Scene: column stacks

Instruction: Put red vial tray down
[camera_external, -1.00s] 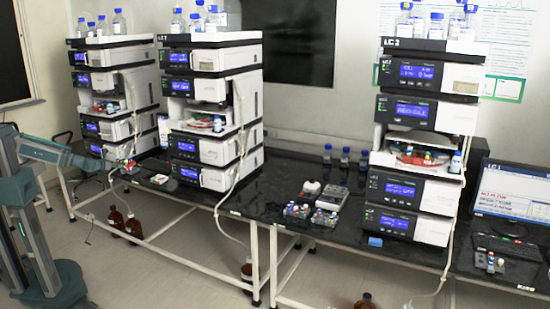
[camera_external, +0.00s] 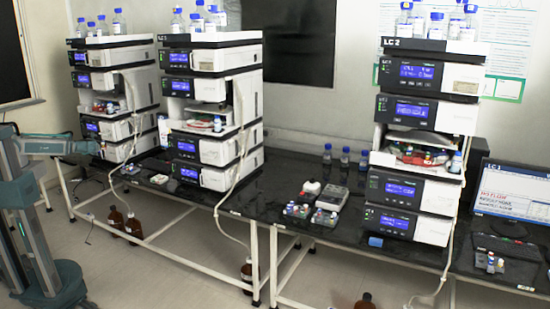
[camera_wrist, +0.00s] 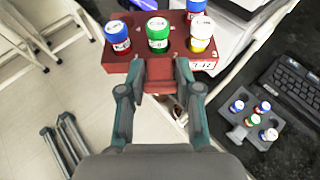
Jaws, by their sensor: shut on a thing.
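My gripper (camera_wrist: 159,75) is shut on the near side of the red vial tray (camera_wrist: 118,62) in the wrist view. The tray holds upright vials with coloured caps: a blue one (camera_wrist: 117,36), a green one (camera_wrist: 158,34), a white-capped one with a yellow band (camera_wrist: 201,35), and others partly cut off by the top edge. Floor shows beneath the tray's left part, with white equipment behind its right part. In the external view my arm reaches in from the left and its gripper end (camera_external: 97,148) is beside the leftmost instrument stack. I cannot make out the red tray there.
A grey tray (camera_wrist: 238,128) with several vials and a keyboard (camera_wrist: 299,88) lie on the dark bench at right in the wrist view. White stool legs (camera_wrist: 40,30) stand at upper left. The leftmost stack (camera_external: 118,88) and bench legs are close to my arm.

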